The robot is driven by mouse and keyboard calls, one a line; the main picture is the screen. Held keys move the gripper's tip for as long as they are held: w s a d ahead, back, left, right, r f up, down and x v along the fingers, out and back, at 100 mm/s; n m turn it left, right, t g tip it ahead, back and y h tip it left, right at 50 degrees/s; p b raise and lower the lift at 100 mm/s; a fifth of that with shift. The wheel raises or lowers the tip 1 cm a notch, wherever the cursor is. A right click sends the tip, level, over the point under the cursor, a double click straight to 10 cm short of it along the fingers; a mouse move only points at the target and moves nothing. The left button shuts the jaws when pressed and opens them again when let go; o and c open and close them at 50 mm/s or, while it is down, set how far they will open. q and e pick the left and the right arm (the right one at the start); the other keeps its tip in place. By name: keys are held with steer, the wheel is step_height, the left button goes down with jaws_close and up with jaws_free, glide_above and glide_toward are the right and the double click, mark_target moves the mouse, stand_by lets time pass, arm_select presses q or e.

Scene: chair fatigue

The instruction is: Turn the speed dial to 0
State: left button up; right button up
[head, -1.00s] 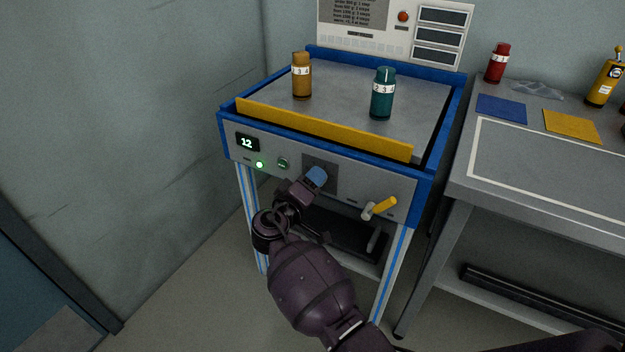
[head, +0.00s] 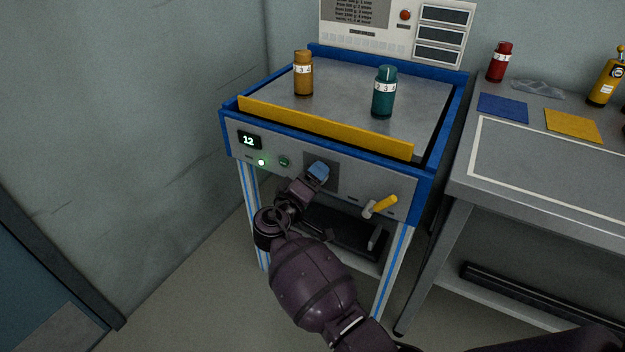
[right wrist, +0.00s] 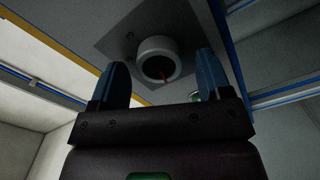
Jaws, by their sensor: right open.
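The speed dial (right wrist: 158,62) is a round pale grey knob with a dark face and a red mark, on a dark square plate in the right wrist view. In the head view my right gripper hides the dial, and only the dark plate (head: 325,160) shows around the fingers. My right gripper (head: 318,172) is open, with its blue fingers in front of the plate. In the right wrist view its fingers (right wrist: 163,72) stand on either side of the dial with gaps visible; contact cannot be told. The display (head: 249,140) reads 12. My left gripper is out of view.
A lit green lamp (head: 261,162) and a dark green button (head: 284,162) sit left of the plate. A yellow-handled lever (head: 380,206) is to its right. Amber (head: 303,75) and teal (head: 383,92) bottles stand on the machine top. A grey side table (head: 540,180) stands at right.

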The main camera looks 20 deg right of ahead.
arm_select(q)
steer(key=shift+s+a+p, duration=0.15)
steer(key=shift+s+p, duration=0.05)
steer(key=shift+p, duration=0.4)
arm_select(e)
steer(key=v, duration=1)
steer(key=shift+s+a, duration=0.3)
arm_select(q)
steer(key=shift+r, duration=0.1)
